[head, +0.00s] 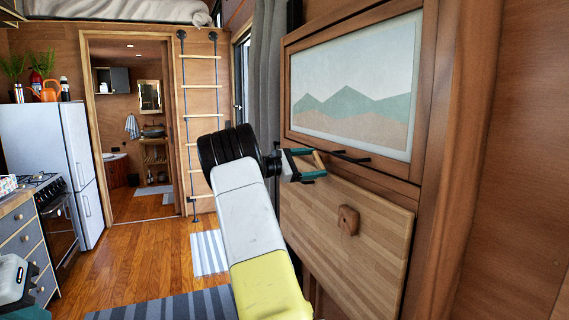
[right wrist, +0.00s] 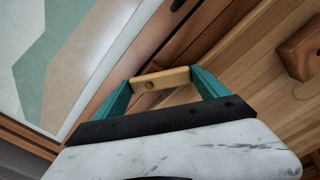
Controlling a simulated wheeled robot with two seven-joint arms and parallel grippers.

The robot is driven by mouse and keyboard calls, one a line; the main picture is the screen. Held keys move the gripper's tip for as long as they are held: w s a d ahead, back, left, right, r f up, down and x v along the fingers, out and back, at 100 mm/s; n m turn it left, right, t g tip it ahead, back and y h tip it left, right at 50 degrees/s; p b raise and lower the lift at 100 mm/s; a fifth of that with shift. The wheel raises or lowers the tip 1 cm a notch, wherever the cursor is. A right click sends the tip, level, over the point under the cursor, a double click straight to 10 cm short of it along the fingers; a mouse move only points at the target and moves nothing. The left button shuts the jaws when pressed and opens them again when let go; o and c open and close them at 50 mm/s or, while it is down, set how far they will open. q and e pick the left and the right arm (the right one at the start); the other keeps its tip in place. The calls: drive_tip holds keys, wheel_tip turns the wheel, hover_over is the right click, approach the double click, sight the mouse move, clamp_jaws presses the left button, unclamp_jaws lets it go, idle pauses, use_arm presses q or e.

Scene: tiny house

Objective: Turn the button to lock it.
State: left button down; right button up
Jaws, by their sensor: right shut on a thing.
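The button is a small light-wood bar with a round screw or plug, and it shows in the right wrist view (right wrist: 160,80) between my teal fingertips. In the head view the button (head: 319,160) sits at the lower frame of the picture, just above a hinged-looking wooden panel (head: 375,255). My right gripper (head: 316,165) is shut on the button, one finger at each end in the right wrist view. A part of my left gripper (head: 15,280) shows at the lower left edge; its fingertips are not clear.
A brown wooden knob (head: 348,221) sticks out of the panel, right of the gripper. A framed mountain picture (head: 355,90) is above. A ladder (head: 200,110), a fridge (head: 70,150) and a stove (head: 55,215) stand farther back. The floor between is mostly clear, with striped rugs.

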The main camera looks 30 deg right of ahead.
drive_tip(key=m, duration=0.3)
drive_tip(key=w+m, duration=0.1)
drive_tip(key=m, duration=0.3)
drive_tip(key=f+m, duration=0.1)
drive_tip(key=m, duration=0.3)
drive_tip(key=shift+w, duration=0.15)
idle(0.3)
drive_tip(key=o, duration=1.3)
drive_tip(key=shift+c, duration=0.2)
drive_tip(key=shift+a, duration=0.1)
drive_tip(key=a, duration=0.7)
drive_tip(key=shift+w+a, duration=0.25)
drive_tip(key=shift+w, duration=0.2)
